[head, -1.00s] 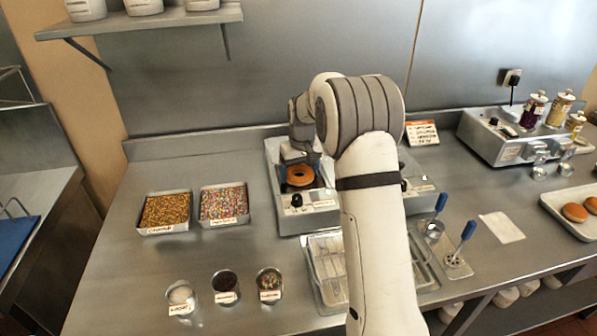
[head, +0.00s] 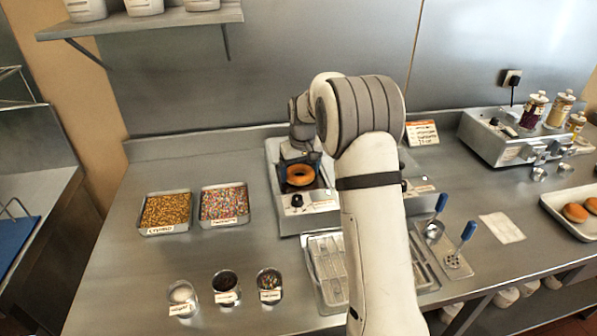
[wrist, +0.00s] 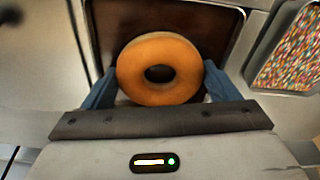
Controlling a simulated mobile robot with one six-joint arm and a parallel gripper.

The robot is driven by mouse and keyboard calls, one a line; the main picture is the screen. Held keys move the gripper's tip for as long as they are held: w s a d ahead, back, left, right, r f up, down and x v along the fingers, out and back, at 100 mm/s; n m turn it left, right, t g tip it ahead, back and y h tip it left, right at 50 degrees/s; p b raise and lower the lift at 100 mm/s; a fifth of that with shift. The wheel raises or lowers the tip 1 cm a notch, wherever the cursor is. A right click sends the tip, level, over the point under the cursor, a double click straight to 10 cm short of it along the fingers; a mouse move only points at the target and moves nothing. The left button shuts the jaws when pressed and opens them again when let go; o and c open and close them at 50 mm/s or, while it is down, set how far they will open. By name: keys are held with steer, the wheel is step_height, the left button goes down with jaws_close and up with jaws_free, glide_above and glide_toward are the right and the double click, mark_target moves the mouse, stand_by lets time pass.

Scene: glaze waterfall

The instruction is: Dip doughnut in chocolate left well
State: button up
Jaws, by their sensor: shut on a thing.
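The doughnut (head: 300,175) is a golden-brown ring held in my gripper (wrist: 160,82). In the wrist view the doughnut (wrist: 186,58) sits between two blue fingers, which press on its left and right sides. It is over the left well of the steel warmer, and the well's dark chocolate (wrist: 150,18) shows behind it. I cannot tell whether the doughnut's underside touches the chocolate. No chocolate shows on the side I see. The warmer (head: 289,223) has a black knob and a label on its front. My arm hides most of the right well.
Trays of golden crumbs (head: 166,211) and coloured sprinkles (head: 224,204) stand left of the warmer. Three small labelled cups are at the front left. A wire rack tray (head: 327,270) lies in front of the warmer. Blue-handled tools (head: 461,245) and a doughnut tray (head: 556,207) are on the right.

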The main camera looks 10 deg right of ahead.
steer(key=shift+r+p, duration=1.3)
steer(key=shift+r, duration=0.9)
step_height(320, 180, up, 4)
steer(key=p, duration=0.2)
steer(key=shift+p, duration=0.3)
